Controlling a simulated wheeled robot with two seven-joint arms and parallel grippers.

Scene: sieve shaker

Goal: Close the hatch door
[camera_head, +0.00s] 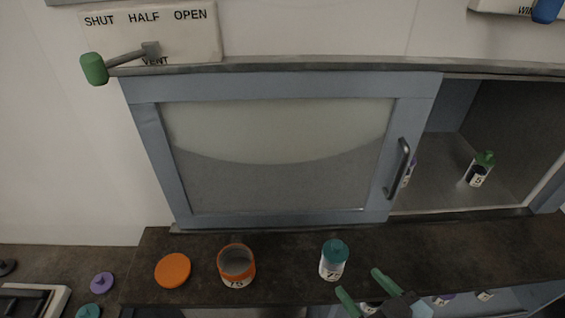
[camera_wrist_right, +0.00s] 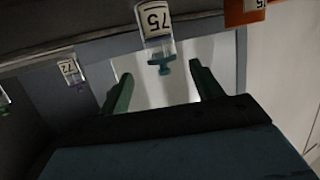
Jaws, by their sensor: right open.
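The hatch door (camera_head: 279,87) is a blue-grey framed panel with a glazed middle and a curved grey handle (camera_head: 399,170) at its right side. It covers the left part of the cabinet, and the opening (camera_head: 470,140) to its right is uncovered. My right gripper (camera_head: 359,281), with green fingers, is open below the door, over the front ledge, left of and below the handle and apart from it. In the right wrist view the open fingers (camera_wrist_right: 160,70) show with nothing held between them. My left gripper is not in view.
A teal-lidded jar (camera_head: 333,262) stands close to my right gripper. An open orange jar (camera_head: 236,265) and an orange lid (camera_head: 173,270) are on the ledge (camera_head: 290,270) further left. A green-lidded jar (camera_head: 480,170) stands inside the opening. A green-knobbed vent lever (camera_head: 95,68) is at upper left.

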